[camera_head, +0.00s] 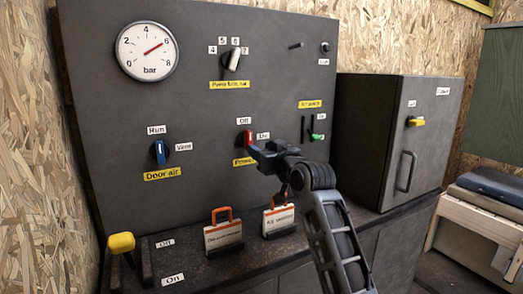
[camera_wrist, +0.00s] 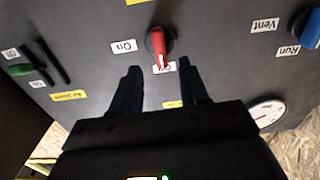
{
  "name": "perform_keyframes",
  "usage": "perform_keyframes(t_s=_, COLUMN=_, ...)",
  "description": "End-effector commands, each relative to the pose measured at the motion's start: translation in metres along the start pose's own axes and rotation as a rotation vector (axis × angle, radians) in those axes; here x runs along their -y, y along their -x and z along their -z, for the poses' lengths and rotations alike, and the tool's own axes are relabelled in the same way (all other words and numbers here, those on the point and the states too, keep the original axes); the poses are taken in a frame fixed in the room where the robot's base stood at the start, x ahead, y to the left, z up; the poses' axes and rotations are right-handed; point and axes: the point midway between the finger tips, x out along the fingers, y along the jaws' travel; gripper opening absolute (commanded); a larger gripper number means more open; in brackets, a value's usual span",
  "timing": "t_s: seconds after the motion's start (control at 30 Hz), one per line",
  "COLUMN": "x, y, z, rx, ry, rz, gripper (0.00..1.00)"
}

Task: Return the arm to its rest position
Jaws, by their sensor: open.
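My arm reaches up from the lower right in the head view. My gripper (camera_head: 256,152) is at the dark panel, just below and right of the red switch (camera_head: 248,138). In the wrist view my gripper (camera_wrist: 158,76) is open, with two dark fingers spread and nothing between them. The red switch (camera_wrist: 157,44) lies just beyond the fingertips, and its handle points toward the Off label. I cannot tell whether a finger touches the panel (camera_head: 110,100).
The panel also carries a pressure gauge (camera_head: 146,50), a blue Door air switch (camera_head: 160,151) and a selector knob (camera_head: 233,60). Two orange-handled tags (camera_head: 222,236) stand on the ledge below. A yellow-topped lever (camera_head: 121,243) is at left; a cabinet (camera_head: 385,135) stands at right.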

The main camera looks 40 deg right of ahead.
Motion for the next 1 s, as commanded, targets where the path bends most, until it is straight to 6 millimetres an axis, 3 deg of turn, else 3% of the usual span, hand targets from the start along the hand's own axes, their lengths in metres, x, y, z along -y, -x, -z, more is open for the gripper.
perform_keyframes(t_s=0.37, x=0.001, y=0.001, z=-0.002, rx=0.002, ry=-0.001, rz=0.000, gripper=0.45)
perform_keyframes(t_s=0.53, x=0.016, y=0.020, z=-0.034, rx=0.022, ry=-0.009, rz=0.007, gripper=0.45)
perform_keyframes(t_s=0.8, x=0.063, y=0.100, z=-0.117, rx=0.071, ry=-0.031, rz=0.031, gripper=0.45)
perform_keyframes(t_s=1.0, x=0.091, y=0.173, z=-0.162, rx=0.105, ry=-0.038, rz=0.053, gripper=0.45)
